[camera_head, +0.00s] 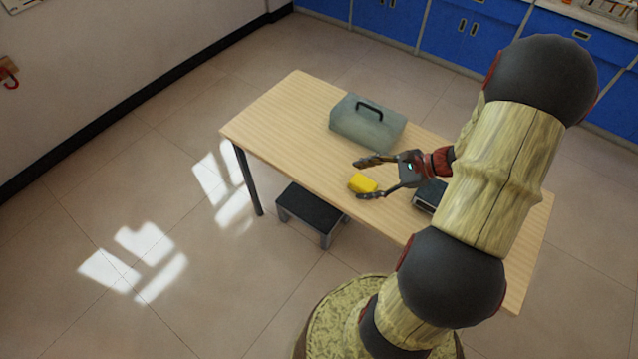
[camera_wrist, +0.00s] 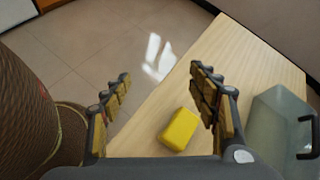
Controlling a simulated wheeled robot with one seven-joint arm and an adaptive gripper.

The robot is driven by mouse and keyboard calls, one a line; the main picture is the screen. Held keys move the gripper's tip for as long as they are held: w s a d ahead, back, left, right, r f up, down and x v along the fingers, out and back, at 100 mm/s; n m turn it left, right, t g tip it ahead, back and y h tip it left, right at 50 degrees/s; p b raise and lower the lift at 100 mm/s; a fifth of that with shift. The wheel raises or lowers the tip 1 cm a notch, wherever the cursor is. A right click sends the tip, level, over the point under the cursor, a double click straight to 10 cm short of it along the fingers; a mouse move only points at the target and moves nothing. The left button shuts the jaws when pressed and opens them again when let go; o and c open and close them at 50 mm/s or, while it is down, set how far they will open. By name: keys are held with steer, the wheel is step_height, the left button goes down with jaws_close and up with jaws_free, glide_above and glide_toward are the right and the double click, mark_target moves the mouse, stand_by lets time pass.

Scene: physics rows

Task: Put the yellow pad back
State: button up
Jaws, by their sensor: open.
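The yellow pad (camera_head: 362,183) lies on the wooden table (camera_head: 270,112) near its front edge. My gripper (camera_head: 362,178) is open, with its fingers spread around or above the pad in the head view; I cannot tell its exact height. In the wrist view the yellow pad (camera_wrist: 180,129) lies on the table by the right finger, and nothing shows between the fingertips of my gripper (camera_wrist: 160,84). A grey-green box (camera_head: 368,124) with a dark handle stands behind the pad. It also shows at the right of the wrist view (camera_wrist: 275,125).
A dark device (camera_head: 430,195) sits on the table right of the pad, partly hidden by my arm. A dark-topped step stool (camera_head: 311,211) stands on the floor at the table's front. Blue cabinets (camera_head: 455,30) line the back. The table's left end is clear.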

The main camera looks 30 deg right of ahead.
steer(key=s+a+r+n+g+h, duration=0.1)
steer(key=s+a+r+n+h, duration=0.3)
steer(key=a+r+n, duration=0.6)
steer(key=s+a+r+n+h, duration=0.4)
steer(key=a+r+n, duration=0.7)
steer(key=r+n, duration=0.1)
steer(key=shift+s+r+n+g, duration=0.3)
steer(key=shift+s+r+g, duration=0.1)
steer(key=shift+r, duration=0.4)
steer(key=shift+w, duration=0.1)
steer(key=shift+c, duration=1)
